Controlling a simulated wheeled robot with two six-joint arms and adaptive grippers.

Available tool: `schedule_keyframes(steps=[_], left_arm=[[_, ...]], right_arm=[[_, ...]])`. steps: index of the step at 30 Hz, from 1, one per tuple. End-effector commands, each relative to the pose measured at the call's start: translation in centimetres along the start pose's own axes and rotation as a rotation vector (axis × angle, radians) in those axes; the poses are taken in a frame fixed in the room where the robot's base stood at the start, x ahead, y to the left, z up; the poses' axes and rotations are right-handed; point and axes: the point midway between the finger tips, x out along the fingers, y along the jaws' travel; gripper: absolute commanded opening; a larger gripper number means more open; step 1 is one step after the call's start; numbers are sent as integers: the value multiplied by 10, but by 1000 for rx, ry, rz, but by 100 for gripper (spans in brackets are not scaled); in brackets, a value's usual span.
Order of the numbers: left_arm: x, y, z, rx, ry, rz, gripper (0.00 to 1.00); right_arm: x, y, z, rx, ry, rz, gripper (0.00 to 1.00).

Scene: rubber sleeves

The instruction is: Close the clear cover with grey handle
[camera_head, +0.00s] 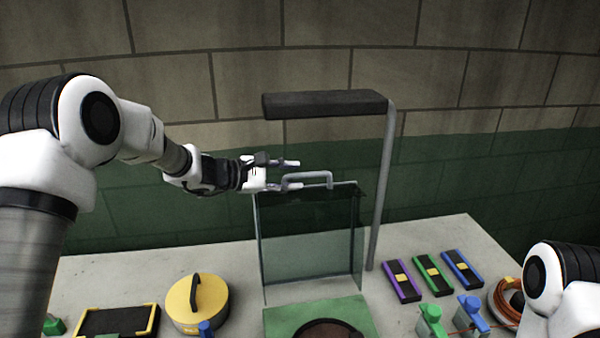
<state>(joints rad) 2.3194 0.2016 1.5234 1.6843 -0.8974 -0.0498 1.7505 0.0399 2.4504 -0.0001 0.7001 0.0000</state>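The clear cover (305,240) stands upright in the middle of the table, behind a green base (345,310). Its grey handle (307,175) is at the top edge. My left gripper (292,174) comes in from the left at the height of the handle. Its fingers are spread apart, with the handle's left end close to the fingertips. I cannot tell whether they touch it. Of my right arm only white and black links show at the lower right; its gripper is not visible.
A dark lamp head (325,104) on a grey post (383,190) overhangs the cover. A yellow round container (213,308) and a black-yellow tray (118,321) lie left. Purple (401,281), green (433,275) and blue (462,268) boxes and an orange cable coil (502,303) lie right.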

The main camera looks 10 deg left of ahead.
Motion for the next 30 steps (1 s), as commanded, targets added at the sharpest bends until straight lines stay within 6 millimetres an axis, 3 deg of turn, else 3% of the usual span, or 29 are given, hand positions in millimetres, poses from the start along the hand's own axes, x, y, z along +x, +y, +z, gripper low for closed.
schedule_keyframes(steps=[1, 6, 13, 16, 17, 25, 30], left_arm=[[9, 2, 3, 1, 0, -3, 39], [27, 0, 1, 0, 0, -1, 39], [29, 0, 0, 0, -1, 1, 39], [28, 0, 0, 0, 0, 1, 4], [28, 0, 0, 0, 0, 1, 0], [29, -1, 0, 3, -1, 2, 0], [32, 0, -1, 25, -1, 11, 0]], right_arm=[[-9, 0, 0, 0, 0, 0, 40], [-14, 0, 0, 0, 0, 0, 40], [-12, 0, 0, 0, 0, 0, 40], [-12, 0, 0, 0, 0, 0, 40], [-12, 0, 0, 0, 0, 0, 40], [-10, 0, 0, 0, 0, 0, 40], [3, 0, 0, 0, 0, 0, 40]])
